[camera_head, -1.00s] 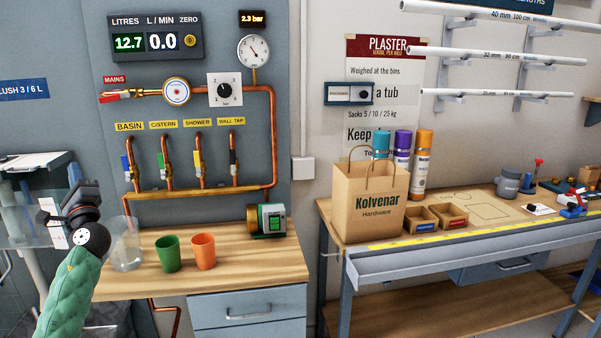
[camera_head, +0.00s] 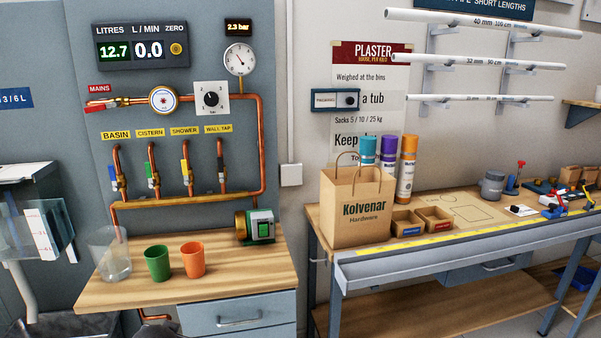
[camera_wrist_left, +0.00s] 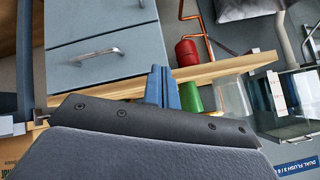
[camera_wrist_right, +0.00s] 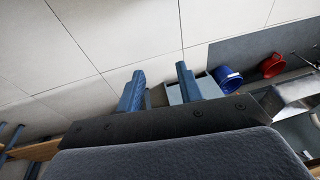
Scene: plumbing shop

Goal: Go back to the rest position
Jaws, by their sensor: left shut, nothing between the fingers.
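My left gripper (camera_wrist_left: 162,90) shows in the left wrist view with its blue fingers together and nothing between them. Beyond it are the wooden bench edge, the green cup (camera_wrist_left: 191,97) and the clear jug (camera_wrist_left: 232,97). My right gripper (camera_wrist_right: 158,90) shows in the right wrist view with its blue fingers spread apart and nothing between them; pale floor lies beyond. There the clear jug (camera_head: 113,258), the green cup (camera_head: 158,263) and an orange cup (camera_head: 193,260) stand upright on the left bench (camera_head: 240,285).
Copper pipes with several valves (camera_head: 185,200) stand behind the left bench. A paper bag (camera_head: 357,210) and small bins are on the right bench (camera_head: 440,225). A clear tank (camera_head: 40,230) stands at the left.

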